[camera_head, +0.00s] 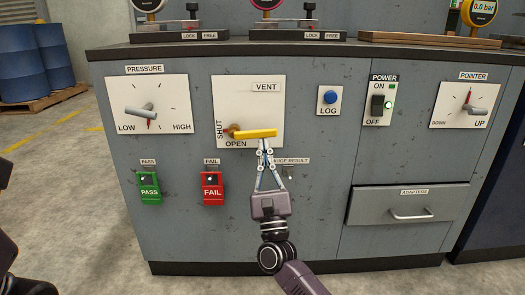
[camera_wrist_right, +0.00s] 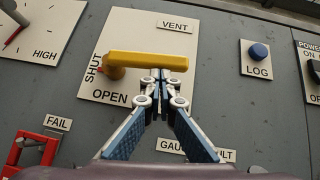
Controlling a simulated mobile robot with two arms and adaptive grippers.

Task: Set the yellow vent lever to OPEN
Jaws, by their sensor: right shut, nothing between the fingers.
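The yellow vent lever (camera_head: 256,133) is on the white VENT panel (camera_head: 262,105) on the front of the grey cabinet. Its bar lies about level and points right from a brownish pivot; it also shows in the wrist view (camera_wrist_right: 148,61). A small red mark shows at the pivot, on the side of the upright SHUT label (camera_head: 220,130). The OPEN label (camera_head: 236,144) is below the pivot. My right gripper (camera_head: 265,143) is shut and empty, its tips just under the bar's right half; I cannot tell whether they touch. My left gripper is out of view.
The PRESSURE dial panel (camera_head: 155,104) is left of the vent panel. The blue LOG button (camera_head: 330,97) and POWER switch (camera_head: 377,104) are to its right. The green PASS (camera_head: 149,190) and red FAIL (camera_head: 212,188) tags hang below. A drawer handle (camera_head: 410,215) sticks out lower right.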

